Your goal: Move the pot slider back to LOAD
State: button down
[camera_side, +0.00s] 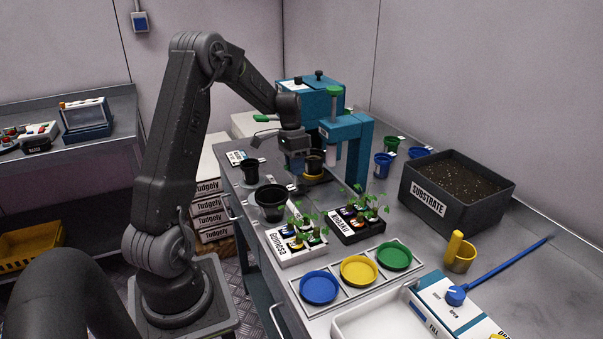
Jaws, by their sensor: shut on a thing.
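The pot slider (320,177) shows as a yellow base under a dark pot (314,162), at the foot of the blue press-like machine (352,140). My gripper (297,172) points down at the left side of the slider, with its jaws low by the bench. It is shut on the pot slider, though the exact contact is small and dark in the side view. A green-topped cylinder (333,105) of the machine stands above and right of the pot. The LOAD marking cannot be read here.
Black pots (271,203) and (250,170) stand left of the machine. Seedling trays (297,250) and (358,226) sit in front. A SUBSTRATE bin (413,205) is to the right. Blue, yellow and green dishes (359,270) lie nearer, beside a white tray (375,321).

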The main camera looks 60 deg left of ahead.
jog(key=shift+r, duration=0.1)
jog(key=c, duration=1.1)
grip_release()
jog(key=shift+o, duration=0.2)
notch_tip(320, 180, up, 14)
jog(key=a, duration=0.2)
jog(key=shift+a+f, duration=0.25)
jog(key=shift+a, duration=0.05)
jog(key=shift+d, duration=0.1)
jog(key=d+r+t+y, duration=0.1)
jog(key=d+r, duration=0.3)
jog(key=d, duration=0.8)
jog(key=s+d+f+t, duration=0.1)
jog(key=s+d+t, duration=0.1)
jog(key=s+d, duration=0.5)
jog(key=s+d+f+t+y, duration=0.1)
jog(key=s+d+f+t, duration=0.1)
jog(key=s+d, duration=0.6)
jog(key=d, duration=0.5)
jog(key=shift+s+d+t, duration=0.25)
jog(key=shift+t, duration=0.05)
